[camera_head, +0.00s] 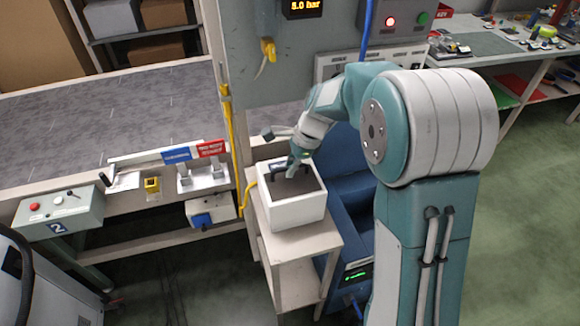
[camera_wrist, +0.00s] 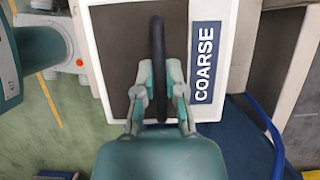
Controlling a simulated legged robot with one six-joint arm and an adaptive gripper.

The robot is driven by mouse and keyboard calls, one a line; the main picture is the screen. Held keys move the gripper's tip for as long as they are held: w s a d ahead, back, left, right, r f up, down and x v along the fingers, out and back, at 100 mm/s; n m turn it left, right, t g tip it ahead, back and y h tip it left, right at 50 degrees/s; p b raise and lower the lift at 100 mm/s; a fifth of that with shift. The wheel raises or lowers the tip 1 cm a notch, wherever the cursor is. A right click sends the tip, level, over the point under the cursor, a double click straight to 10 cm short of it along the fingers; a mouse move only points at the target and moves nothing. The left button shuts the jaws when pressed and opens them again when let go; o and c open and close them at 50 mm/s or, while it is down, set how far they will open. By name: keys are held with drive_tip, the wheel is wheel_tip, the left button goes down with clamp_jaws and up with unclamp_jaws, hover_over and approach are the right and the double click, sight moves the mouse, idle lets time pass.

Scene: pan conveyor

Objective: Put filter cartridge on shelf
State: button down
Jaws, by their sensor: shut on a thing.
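The filter cartridge (camera_head: 298,212) is a white box with a dark top and a black handle across it. It stands upright on, or just above, the top of a small white shelf stand (camera_head: 315,245); I cannot tell if they touch. In the wrist view the cartridge (camera_wrist: 112,18) shows a blue label reading COARSE (camera_wrist: 205,60). My gripper (camera_head: 292,168) reaches down to it from the upper right. In the wrist view my gripper (camera_wrist: 159,85) has its two fingers on either side of the black handle (camera_wrist: 157,45) and is shut on it.
A blue machine (camera_head: 350,190) stands close to the right of the stand. A yellow post (camera_head: 232,140) and a grey panel (camera_head: 270,60) are behind. A conveyor (camera_head: 100,110) with a control box (camera_head: 58,213) lies to the left. Green floor is open at the right.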

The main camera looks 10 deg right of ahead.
drive_tip(key=c, duration=0.7)
unclamp_jaws()
drive_tip(key=s+v, duration=0.1)
drive_tip(key=v, duration=1)
drive_tip(key=s+d+r+n+t+h, duration=0.1)
drive_tip(key=s+d+n+t, duration=0.1)
drive_tip(key=s+n, duration=0.3)
drive_tip(key=s+d+r+n+t+h, duration=0.1)
drive_tip(key=s+n, duration=0.4)
drive_tip(key=s, duration=0.6)
drive_tip(key=s+d+r+n+t+h, duration=0.2)
drive_tip(key=s+n, duration=0.3)
drive_tip(key=s, duration=0.3)
drive_tip(key=shift+d+r+n+t+h, duration=0.3)
drive_tip(key=shift+d+t, duration=0.05)
drive_tip(key=shift+t, duration=0.35)
drive_tip(key=shift+s+f, duration=0.1)
drive_tip(key=shift+f, duration=0.05)
drive_tip(key=shift+c, duration=1.2)
